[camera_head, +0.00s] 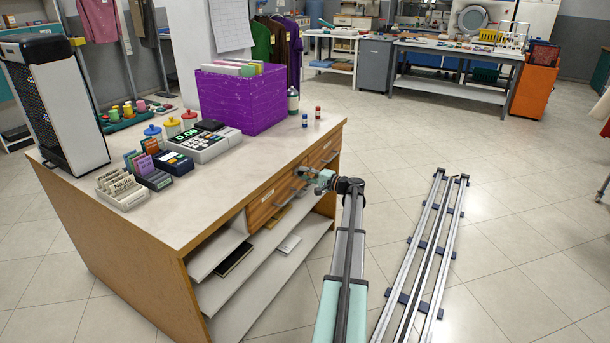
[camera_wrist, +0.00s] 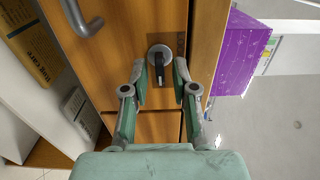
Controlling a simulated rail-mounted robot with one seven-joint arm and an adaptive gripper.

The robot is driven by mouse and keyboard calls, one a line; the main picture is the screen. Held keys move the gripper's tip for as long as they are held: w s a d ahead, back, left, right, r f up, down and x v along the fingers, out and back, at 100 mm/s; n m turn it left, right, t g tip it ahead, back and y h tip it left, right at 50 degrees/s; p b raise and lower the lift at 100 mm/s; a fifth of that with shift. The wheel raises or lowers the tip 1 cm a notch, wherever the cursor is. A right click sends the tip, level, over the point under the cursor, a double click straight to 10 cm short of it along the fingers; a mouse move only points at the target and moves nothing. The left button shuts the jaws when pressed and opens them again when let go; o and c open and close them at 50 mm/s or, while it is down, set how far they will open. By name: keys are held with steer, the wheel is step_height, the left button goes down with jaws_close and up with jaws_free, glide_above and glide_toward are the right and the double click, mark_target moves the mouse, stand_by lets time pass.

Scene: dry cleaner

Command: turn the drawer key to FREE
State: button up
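The drawer key (camera_wrist: 159,58) sits in a round grey lock on the wooden drawer front (camera_wrist: 115,75) in the wrist view. Its position relative to any FREE mark cannot be read. My gripper (camera_wrist: 160,68) is open, with one teal finger on each side of the key. The fingertips look apart from it, though the depth gap is hard to judge. In the head view my gripper (camera_head: 304,173) is at the counter's (camera_head: 140,215) drawer fronts, and the key is too small or hidden to make out there.
A curved metal drawer handle (camera_wrist: 80,18) is at the upper left in the wrist view. Open shelves (camera_head: 265,265) lie below the drawers. A purple box (camera_head: 240,100), a cash register (camera_head: 205,142) and small bottles (camera_head: 317,112) stand on the counter. Floor to the right is clear beside the rail (camera_head: 425,255).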

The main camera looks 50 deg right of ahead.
steer(key=shift+s, duration=0.15)
steer(key=s+d, duration=0.1)
steer(key=s, duration=1)
steer(key=shift+s+d, duration=0.15)
steer(key=shift+s, duration=0.2)
